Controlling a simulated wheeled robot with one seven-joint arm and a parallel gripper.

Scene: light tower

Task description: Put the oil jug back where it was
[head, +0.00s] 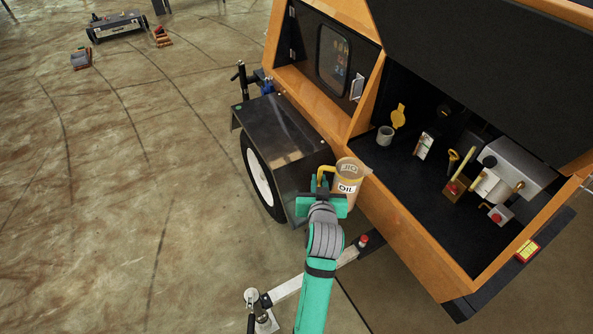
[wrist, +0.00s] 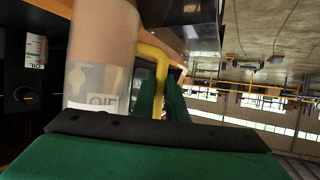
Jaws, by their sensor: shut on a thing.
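The oil jug (head: 348,183) is a tan container with a white OIL label and a yellow handle. It is at the orange edge of the light tower, beside the black fender (head: 285,140). My green gripper (head: 322,186) is shut on its yellow handle. In the wrist view the jug (wrist: 100,50) fills the left part and its handle (wrist: 155,62) runs down to the green fingers (wrist: 165,105). The jug's base and any contact with the fender are hidden or unclear.
A wheel (head: 260,175) and outrigger (head: 300,285) are below.

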